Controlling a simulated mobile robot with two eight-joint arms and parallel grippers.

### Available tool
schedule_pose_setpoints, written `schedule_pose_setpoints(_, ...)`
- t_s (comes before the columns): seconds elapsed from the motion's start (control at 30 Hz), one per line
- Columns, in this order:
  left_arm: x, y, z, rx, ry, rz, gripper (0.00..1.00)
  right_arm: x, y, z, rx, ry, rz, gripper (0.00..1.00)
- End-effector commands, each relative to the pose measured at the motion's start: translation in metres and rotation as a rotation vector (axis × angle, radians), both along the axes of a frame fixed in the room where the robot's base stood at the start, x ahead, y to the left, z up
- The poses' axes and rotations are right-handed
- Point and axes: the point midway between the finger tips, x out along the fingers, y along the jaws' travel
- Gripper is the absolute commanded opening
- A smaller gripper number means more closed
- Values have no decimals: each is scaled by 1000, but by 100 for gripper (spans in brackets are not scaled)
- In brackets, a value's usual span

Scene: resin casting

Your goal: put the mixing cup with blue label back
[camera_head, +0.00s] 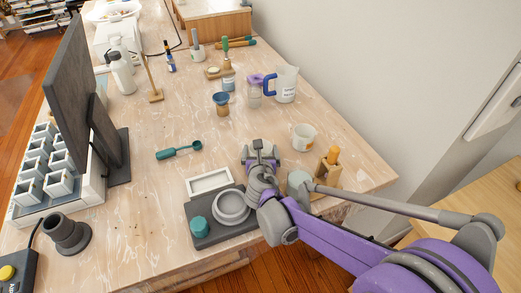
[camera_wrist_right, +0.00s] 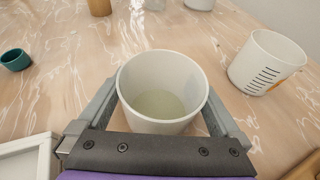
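A white cup (camera_wrist_right: 160,115) with a pale greenish inside bottom stands upright between the fingers of my right gripper (camera_wrist_right: 162,100). Both fingers lie against its sides. No label shows on the part I see. In the head view my right gripper (camera_head: 262,152) is over the table's middle and mostly covers this cup. Another white cup (camera_head: 304,137) with an orange mark stands to its right, and it also shows in the right wrist view (camera_wrist_right: 267,62) with black graduation lines. A container with a blue label (camera_head: 228,84) stands farther back. My left gripper is not in view.
A dark tray (camera_head: 208,239) with a grey ring and teal cup is in front. A teal scoop (camera_head: 178,151) lies to the left. A jug (camera_head: 286,85) and purple-topped jar (camera_head: 255,92) stand behind. A dark upright panel (camera_head: 85,100) is at left. The table's middle-left is mostly clear.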

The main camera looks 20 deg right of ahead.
Motion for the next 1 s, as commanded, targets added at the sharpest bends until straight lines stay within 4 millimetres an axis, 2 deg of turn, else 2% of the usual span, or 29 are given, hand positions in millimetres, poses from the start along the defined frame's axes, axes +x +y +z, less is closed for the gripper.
schedule_pose_setpoints(0.27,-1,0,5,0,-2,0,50,-4,2,7,0,0,1,100)
schedule_pose_setpoints(0.37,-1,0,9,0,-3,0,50,-18,7,13,1,0,2,100)
schedule_pose_setpoints(0.7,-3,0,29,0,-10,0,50,-81,27,41,-1,-1,4,100)
schedule_pose_setpoints(0.83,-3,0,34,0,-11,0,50,-97,32,47,1,0,2,100)
schedule_pose_setpoints(1.0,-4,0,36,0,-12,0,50,-106,34,49,0,0,0,100)
